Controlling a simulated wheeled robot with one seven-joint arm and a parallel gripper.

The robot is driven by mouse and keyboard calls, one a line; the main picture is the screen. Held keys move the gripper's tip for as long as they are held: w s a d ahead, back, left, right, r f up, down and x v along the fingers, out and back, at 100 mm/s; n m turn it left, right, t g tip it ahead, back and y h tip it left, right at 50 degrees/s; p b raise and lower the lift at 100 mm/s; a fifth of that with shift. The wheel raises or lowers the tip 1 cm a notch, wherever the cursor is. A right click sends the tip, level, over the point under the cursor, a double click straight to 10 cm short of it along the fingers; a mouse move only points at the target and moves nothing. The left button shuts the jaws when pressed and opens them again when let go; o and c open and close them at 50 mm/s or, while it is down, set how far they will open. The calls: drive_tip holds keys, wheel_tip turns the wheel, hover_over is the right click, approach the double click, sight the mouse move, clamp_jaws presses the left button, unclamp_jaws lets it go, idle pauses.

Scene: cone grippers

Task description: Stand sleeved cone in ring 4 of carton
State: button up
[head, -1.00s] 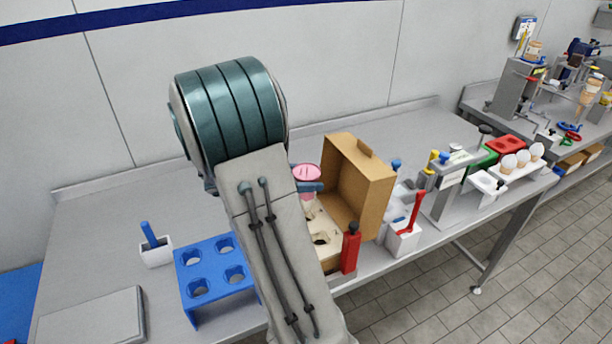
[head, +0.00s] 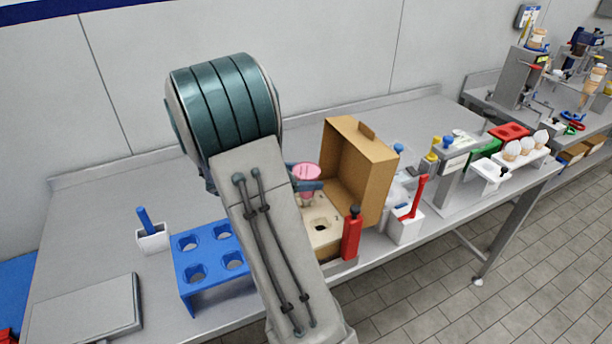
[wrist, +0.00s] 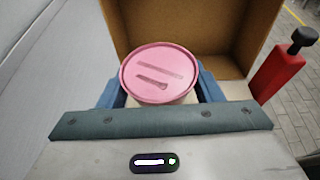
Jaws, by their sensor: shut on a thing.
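The sleeved cone (head: 307,171) has a round pink top with darker marks on it. My gripper (head: 309,186) is shut on it and holds it over the carton's left part. In the wrist view the cone's pink top (wrist: 159,74) sits between the two blue fingers, and its lower part is mostly hidden. The open cardboard carton (head: 358,165) has its lid standing up behind. Its pale insert (head: 328,238) shows one dark ring hole near the front. The other rings are hidden by my arm and gripper, so I cannot tell which ring lies under the cone.
A red bottle-like tool (head: 352,236) with a black knob stands at the carton's front right. A blue rack (head: 189,269) with holes is left of my arm. A white holder (head: 405,226) with a red handle stands right. The table behind the carton is clear.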

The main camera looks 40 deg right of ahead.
drive_tip(key=shift+f+b, duration=0.85)
drive_tip(key=shift+f, duration=0.45)
drive_tip(key=o, duration=1.1)
drive_tip(key=b+v, duration=0.1)
drive_tip(key=v, duration=1.3)
drive_tip(key=shift+s, duration=0.15)
